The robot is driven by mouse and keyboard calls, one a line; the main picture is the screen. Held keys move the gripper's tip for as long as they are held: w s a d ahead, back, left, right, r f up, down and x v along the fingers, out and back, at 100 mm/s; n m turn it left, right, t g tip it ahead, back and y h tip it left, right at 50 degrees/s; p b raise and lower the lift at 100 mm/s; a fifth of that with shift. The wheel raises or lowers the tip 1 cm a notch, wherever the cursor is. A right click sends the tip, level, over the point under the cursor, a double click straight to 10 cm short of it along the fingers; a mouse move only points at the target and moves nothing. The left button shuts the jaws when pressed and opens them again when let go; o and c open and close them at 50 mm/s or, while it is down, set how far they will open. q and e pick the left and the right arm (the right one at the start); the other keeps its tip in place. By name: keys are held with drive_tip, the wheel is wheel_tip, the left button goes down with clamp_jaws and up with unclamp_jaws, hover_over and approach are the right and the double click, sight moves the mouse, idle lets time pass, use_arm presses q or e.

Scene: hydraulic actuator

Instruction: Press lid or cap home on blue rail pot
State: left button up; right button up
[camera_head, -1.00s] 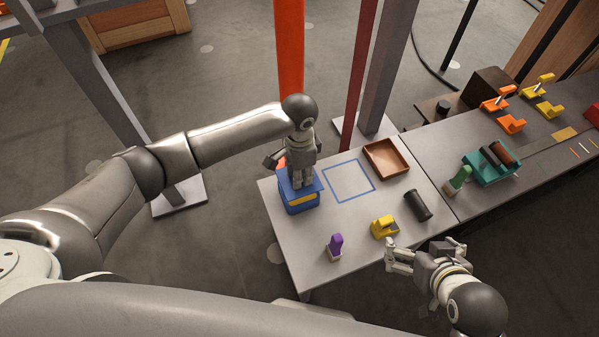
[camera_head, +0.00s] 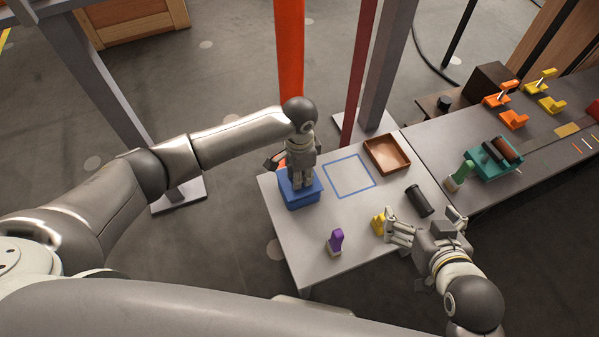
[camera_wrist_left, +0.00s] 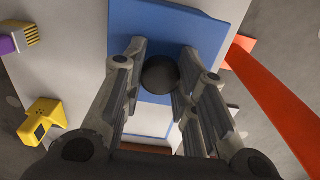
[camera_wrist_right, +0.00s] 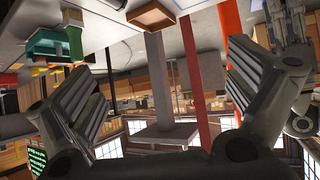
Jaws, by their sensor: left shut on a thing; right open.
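The blue rail pot (camera_head: 301,199) stands at the left end of the near table, with its blue lid on top. My left gripper (camera_head: 301,183) points down over it, shut on the lid's dark round knob (camera_wrist_left: 160,74). The lid (camera_wrist_left: 150,22) spreads flat around the knob in the left wrist view. No gap shows between lid and pot in the head view, but the gripper hides part of the top. My right gripper (camera_head: 428,222) is open and empty above the table's right front edge, by the yellow piece (camera_head: 378,223).
A blue square outline (camera_head: 349,178) marks bare table beside the pot. A brown tray (camera_head: 387,154), a black cylinder (camera_head: 418,201) and a purple-topped piece (camera_head: 335,241) are also there. An orange post (camera_head: 289,60) rises behind the pot. A teal fixture (camera_head: 495,159) stands at right.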

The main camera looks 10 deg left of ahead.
drive_tip(key=shift+s+d+f+g, duration=0.2)
drive_tip(key=shift+s+f+g, duration=0.2)
drive_tip(key=shift+s+f, duration=0.15)
idle(0.6)
drive_tip(key=shift+s+f, duration=0.1)
drive_tip(key=shift+s, duration=0.15)
drive_tip(key=shift+s+d+f+g+p, duration=0.25)
drive_tip(key=shift+s+f+g+p, duration=0.15)
drive_tip(key=shift+s+g, duration=0.1)
drive_tip(key=shift+s+d+f+g+h, duration=0.2)
drive_tip(key=shift+s+f+g+h, duration=0.1)
drive_tip(key=shift+s+h, duration=0.15)
idle(0.3)
drive_tip(key=shift+s+d+f, duration=0.1)
drive_tip(key=shift+s+f, duration=0.05)
drive_tip(key=shift+s, duration=0.1)
drive_tip(key=shift+s+d+f+g, duration=0.2)
drive_tip(key=shift+s+f+g, duration=0.15)
drive_tip(key=shift+s, duration=0.3)
drive_tip(key=shift+s+f+g+p, duration=0.1)
drive_tip(key=shift+s+g+p, duration=0.15)
drive_tip(key=shift+s+p, duration=0.1)
idle(0.8)
drive_tip(key=shift+s+d+f, duration=0.1)
drive_tip(key=shift+s+d, duration=0.05)
drive_tip(key=shift+s, duration=0.05)
drive_tip(key=shift+s+d+f+g, duration=0.15)
drive_tip(key=shift+s+d+g, duration=0.05)
drive_tip(key=shift+s+g, duration=0.25)
